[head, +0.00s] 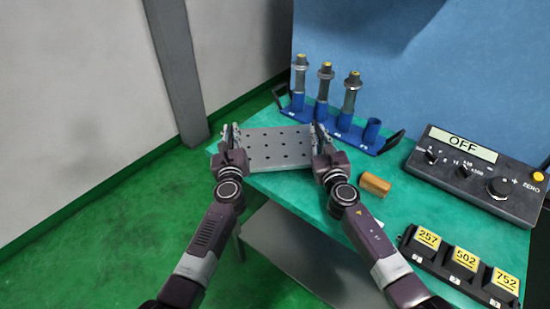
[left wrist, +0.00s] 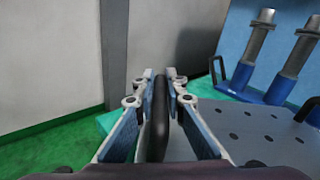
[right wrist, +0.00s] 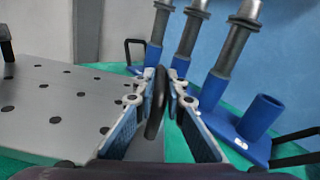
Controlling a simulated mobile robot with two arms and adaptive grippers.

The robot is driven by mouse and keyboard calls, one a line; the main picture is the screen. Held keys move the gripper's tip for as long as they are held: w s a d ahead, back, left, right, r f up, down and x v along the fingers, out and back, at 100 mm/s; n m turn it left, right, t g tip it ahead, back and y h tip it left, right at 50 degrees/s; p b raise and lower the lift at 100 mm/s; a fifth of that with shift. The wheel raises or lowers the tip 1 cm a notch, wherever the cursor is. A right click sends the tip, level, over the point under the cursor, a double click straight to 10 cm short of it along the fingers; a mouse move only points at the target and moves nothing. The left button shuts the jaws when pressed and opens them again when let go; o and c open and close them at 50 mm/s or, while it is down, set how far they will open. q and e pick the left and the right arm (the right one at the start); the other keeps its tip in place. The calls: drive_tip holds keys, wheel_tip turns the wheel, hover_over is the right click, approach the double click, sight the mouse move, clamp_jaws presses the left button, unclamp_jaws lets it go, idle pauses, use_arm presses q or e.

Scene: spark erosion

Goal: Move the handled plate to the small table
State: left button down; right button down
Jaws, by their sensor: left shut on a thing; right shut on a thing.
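The handled plate (head: 275,148) is a grey metal sheet with rows of dark holes. It is at the left end of the green-topped table (head: 290,190). My left gripper (head: 231,135) is shut on the plate's dark left handle (left wrist: 161,105). My right gripper (head: 317,137) is shut on the dark right handle (right wrist: 156,100). The plate also shows in the left wrist view (left wrist: 250,130) and the right wrist view (right wrist: 60,100). It looks level; I cannot tell whether it touches the tabletop. I cannot make out which table is the small one.
A blue rack (head: 372,143) with several upright cylindrical tools stands behind the plate. A wooden block (head: 375,185) lies right of my right gripper. A control box (head: 480,175) and a tray of numbered blocks (head: 462,260) are further right. Green floor (head: 110,240) is open at left.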

use_arm(q)
drive_tip(key=shift+w+f+b, duration=0.15)
drive_tip(key=shift+f+b, duration=0.55)
drive_tip(key=shift+b, duration=0.45)
use_arm(e)
drive_tip(key=shift+a+f, duration=0.1)
drive_tip(key=shift+f, duration=0.95)
use_arm(q)
drive_tip(key=c, duration=2.3)
unclamp_jaws()
drive_tip(key=shift+f, duration=0.25)
use_arm(e)
drive_tip(key=c, duration=2.3)
unclamp_jaws()
drive_tip(key=shift+s+f, duration=0.1)
drive_tip(key=shift+f, duration=0.1)
use_arm(q)
drive_tip(key=o, duration=0.3)
drive_tip(key=shift+s+r, duration=0.1)
drive_tip(key=shift+s, duration=0.2)
use_arm(e)
drive_tip(key=o, duration=0.3)
drive_tip(key=shift+s+r, duration=0.15)
use_arm(q)
drive_tip(key=shift+s, duration=0.1)
use_arm(e)
drive_tip(key=shift+s+r, duration=0.1)
drive_tip(key=shift+r, duration=0.05)
drive_tip(key=shift+w, duration=0.2)
